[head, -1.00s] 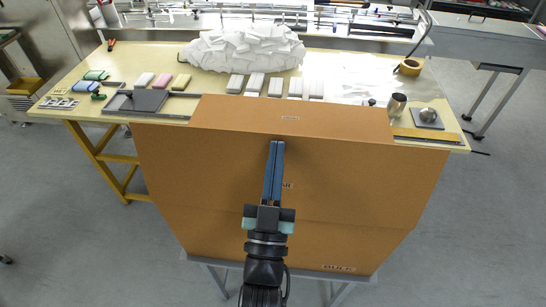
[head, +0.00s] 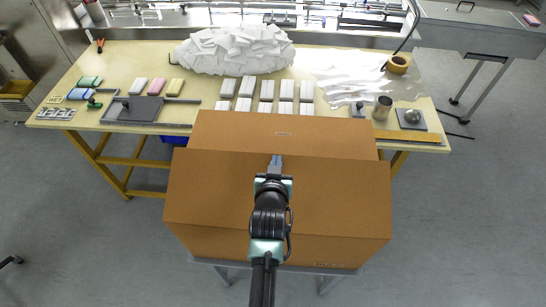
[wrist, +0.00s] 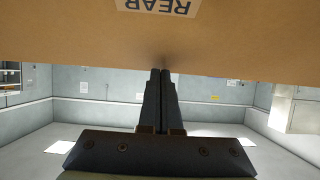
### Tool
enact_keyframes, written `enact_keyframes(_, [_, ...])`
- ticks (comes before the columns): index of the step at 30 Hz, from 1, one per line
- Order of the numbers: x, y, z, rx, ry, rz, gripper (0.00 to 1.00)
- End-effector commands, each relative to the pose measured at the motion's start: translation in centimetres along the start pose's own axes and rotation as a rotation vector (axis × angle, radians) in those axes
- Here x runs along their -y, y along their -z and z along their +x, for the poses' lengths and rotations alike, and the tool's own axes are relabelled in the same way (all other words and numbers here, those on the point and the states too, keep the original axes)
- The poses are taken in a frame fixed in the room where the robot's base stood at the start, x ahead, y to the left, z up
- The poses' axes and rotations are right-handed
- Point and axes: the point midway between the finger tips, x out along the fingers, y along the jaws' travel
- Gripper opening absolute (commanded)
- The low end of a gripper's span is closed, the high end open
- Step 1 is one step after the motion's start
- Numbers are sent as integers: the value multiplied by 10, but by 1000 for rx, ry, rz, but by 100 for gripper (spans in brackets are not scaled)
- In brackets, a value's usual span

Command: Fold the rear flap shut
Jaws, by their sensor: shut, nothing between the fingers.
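A large brown cardboard box (head: 275,252) stands in front of me. Its near flap (head: 330,190) leans over the top, its free edge seeming to overlap the lighter far flap (head: 230,130). My gripper (head: 276,160) is shut and empty, above the near flap with its fingertips by that free edge. In the wrist view the cardboard of a flap (wrist: 70,40) fills the top, with an upside-down "REAR" label. The shut fingers (wrist: 160,72) are at its edge; whether they touch it is unclear. My arm hides the flap's middle in the head view.
Grey floor (head: 460,220) is open on both sides of the box.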

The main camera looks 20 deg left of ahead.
Motion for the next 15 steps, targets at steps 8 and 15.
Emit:
enact_keyframes(8, [-1, -23, 32, 208, 1, -1, 0])
enact_keyframes(15, [-1, -38, 44, 235, 1, 1, 0])
